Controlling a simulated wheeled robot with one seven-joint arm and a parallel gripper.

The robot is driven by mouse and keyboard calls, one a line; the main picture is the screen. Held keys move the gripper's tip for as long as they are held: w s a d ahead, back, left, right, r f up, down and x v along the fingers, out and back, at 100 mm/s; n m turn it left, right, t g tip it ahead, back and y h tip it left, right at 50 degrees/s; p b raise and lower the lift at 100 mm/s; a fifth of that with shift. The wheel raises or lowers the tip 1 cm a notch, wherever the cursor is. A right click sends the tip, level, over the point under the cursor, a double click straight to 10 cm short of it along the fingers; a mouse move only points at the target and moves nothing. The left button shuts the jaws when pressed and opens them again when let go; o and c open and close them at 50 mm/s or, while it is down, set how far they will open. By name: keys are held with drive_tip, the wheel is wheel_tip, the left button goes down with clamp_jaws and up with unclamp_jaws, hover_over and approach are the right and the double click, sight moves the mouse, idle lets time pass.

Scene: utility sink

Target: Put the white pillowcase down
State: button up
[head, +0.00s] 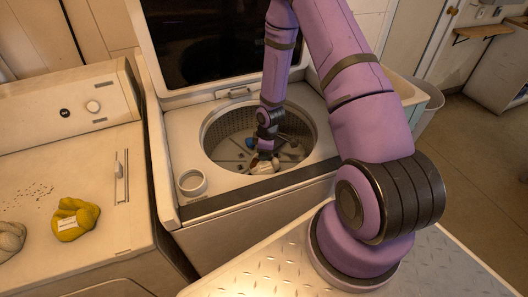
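My gripper (264,157) is inside the drum of the open top-loading washer (180,135). A small white piece (263,168), which looks like the white pillowcase, is right at my fingertips, low in the drum. The fingers are small and partly covered by my wrist. I cannot tell whether they are shut on the cloth or apart. A small blue thing (250,143) is beside my wrist in the drum.
The washer's dark lid (205,40) stands open behind the drum. A pale bin (430,105) stands behind my arm at right. The floor at far right is clear.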

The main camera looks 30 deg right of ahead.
drive_tip(key=o, duration=0.5)
drive_tip(key=shift+c, duration=0.2)
drive_tip(key=s+a+r+m+t+h, duration=0.1)
drive_tip(key=s+r+m, duration=0.2)
drive_tip(key=r, duration=1.7)
drive_tip(key=s+a+r+m+t+h, duration=0.15)
drive_tip(key=s+r, duration=0.25)
drive_tip(key=r, duration=1.5)
drive_tip(key=s+a+r+m+t, duration=0.1)
drive_tip(key=s+a+r+m, duration=0.1)
drive_tip(key=s+r, duration=0.4)
drive_tip(key=s+a+r+m+t+y, duration=0.1)
drive_tip(key=s+a+r+m, duration=0.2)
drive_tip(key=s+r, duration=0.4)
drive_tip(key=s, duration=0.5)
drive_tip(key=shift+a+r+m, duration=0.15)
drive_tip(key=shift+a+m, duration=0.05)
drive_tip(key=shift+m, duration=0.15)
